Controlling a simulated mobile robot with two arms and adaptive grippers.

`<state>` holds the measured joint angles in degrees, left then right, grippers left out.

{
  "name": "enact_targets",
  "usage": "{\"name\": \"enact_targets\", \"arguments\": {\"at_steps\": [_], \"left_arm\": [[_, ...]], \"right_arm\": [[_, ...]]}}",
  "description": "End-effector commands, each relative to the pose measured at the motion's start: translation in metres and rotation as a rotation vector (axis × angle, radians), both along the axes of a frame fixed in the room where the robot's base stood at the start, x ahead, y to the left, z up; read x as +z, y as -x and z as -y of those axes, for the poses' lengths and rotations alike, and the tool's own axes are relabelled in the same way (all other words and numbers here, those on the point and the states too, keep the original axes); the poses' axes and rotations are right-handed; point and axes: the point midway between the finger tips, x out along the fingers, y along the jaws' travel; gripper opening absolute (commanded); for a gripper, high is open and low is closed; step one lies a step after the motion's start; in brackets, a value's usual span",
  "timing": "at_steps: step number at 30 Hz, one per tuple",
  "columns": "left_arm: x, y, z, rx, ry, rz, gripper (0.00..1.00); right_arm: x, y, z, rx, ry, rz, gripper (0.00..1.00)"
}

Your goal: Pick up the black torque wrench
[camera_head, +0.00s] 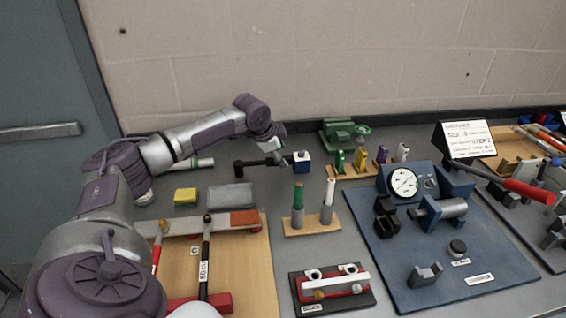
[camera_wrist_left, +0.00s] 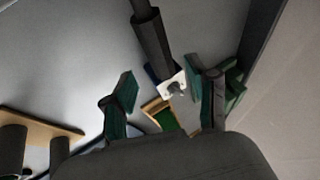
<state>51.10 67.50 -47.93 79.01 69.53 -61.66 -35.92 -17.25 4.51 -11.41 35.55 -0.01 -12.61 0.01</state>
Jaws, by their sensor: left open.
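The black torque wrench (camera_head: 252,164) lies at the back of the bench, left of a small blue block with a white top (camera_head: 302,160). Its head is at the left and its thicker handle points right. My left gripper (camera_head: 279,157) is over the handle end, open. In the left wrist view the handle (camera_wrist_left: 153,45) comes in from the top and ends near the space between the open fingers (camera_wrist_left: 163,92). I cannot tell whether the fingers touch it; nothing is gripped. My right gripper is not in view.
A yellow sponge (camera_head: 185,196) and a grey block (camera_head: 231,195) lie in front. A wooden stand with green and white-topped posts (camera_head: 313,225) is to the right. A green device (camera_head: 340,131) stands behind. A blue board with a gauge (camera_head: 404,183) fills the right side.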

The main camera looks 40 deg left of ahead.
Motion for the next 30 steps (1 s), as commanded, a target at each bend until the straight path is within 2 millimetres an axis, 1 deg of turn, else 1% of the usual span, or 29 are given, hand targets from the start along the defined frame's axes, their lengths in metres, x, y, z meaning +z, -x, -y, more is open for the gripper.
{"name": "enact_targets", "arguments": {"at_steps": [4, 9, 12, 15, 21, 23, 30], "left_arm": [[-0.008, -0.005, -0.003, 0.001, 0.0, -0.001, 0.58], [-0.032, -0.015, -0.01, 0.001, 0.001, -0.001, 0.58], [-0.043, -0.021, -0.01, 0.001, 0.001, 0.0, 0.58], [-0.048, -0.024, -0.01, 0.001, -0.001, 0.0, 0.58], [-0.048, -0.024, -0.011, 0.0, -0.002, 0.001, 0.58], [-0.048, -0.024, -0.011, 0.0, -0.002, 0.001, 0.5], [-0.048, -0.024, -0.01, 0.001, -0.001, 0.0, 0.1]], "right_arm": [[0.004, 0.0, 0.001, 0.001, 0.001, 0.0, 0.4], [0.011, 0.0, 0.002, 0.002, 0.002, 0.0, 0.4], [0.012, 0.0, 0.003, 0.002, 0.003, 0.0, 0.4], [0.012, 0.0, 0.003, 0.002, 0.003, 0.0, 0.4], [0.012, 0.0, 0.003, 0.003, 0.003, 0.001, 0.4], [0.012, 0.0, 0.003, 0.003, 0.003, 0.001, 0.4], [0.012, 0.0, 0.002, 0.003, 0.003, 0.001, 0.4]]}}
